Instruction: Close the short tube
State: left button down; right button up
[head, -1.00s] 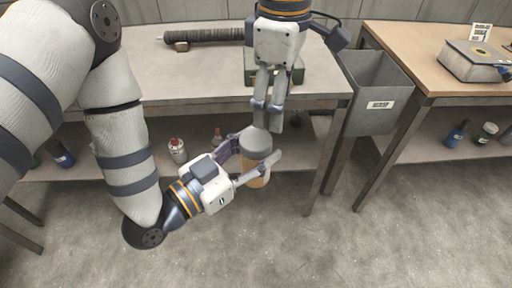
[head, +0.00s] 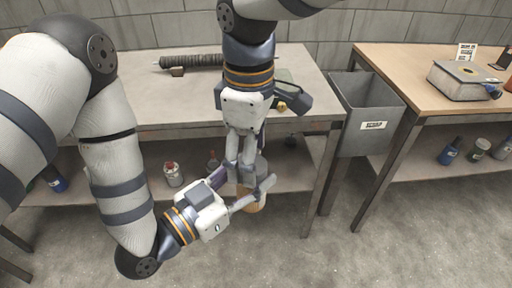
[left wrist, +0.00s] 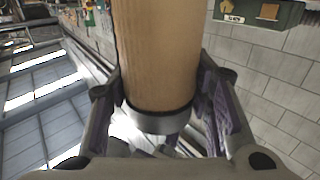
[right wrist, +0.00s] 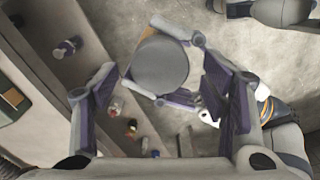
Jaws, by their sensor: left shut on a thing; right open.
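My left gripper (head: 246,188) is shut on a tan tube (head: 256,205), held in the air in front of the left table. In the left wrist view, the tan tube (left wrist: 157,50) stands between the fingers with a dark band and grey ring (left wrist: 160,121) at its lower end. A grey cap (head: 262,168) sits at the tube's upper end; whether it is fully seated cannot be told. My right gripper (head: 245,165) comes from above, with open fingers. The right wrist view shows the round grey cap (right wrist: 160,65) between and beyond these fingers, with gaps on both sides.
The left table (head: 150,100) carries a dark ribbed roll (head: 200,61) at the back. Bottles (head: 172,175) stand on its lower shelf. A grey scrap bin (head: 368,105) hangs between the tables. The right table (head: 400,60) holds a metal box (head: 462,80). Open floor lies in front.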

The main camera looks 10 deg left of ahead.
jog(key=shift+f, duration=0.9)
jog(key=c, duration=1.2)
jog(key=m, duration=0.8)
jog(key=shift+w, duration=0.1)
jog(key=shift+c, duration=0.2)
jog(key=shift+w+d+r, duration=0.1)
jog(key=shift+w+r, duration=0.05)
jog(key=shift+w, duration=0.05)
jog(key=o, duration=1.3)
jog(key=shift+s, duration=0.15)
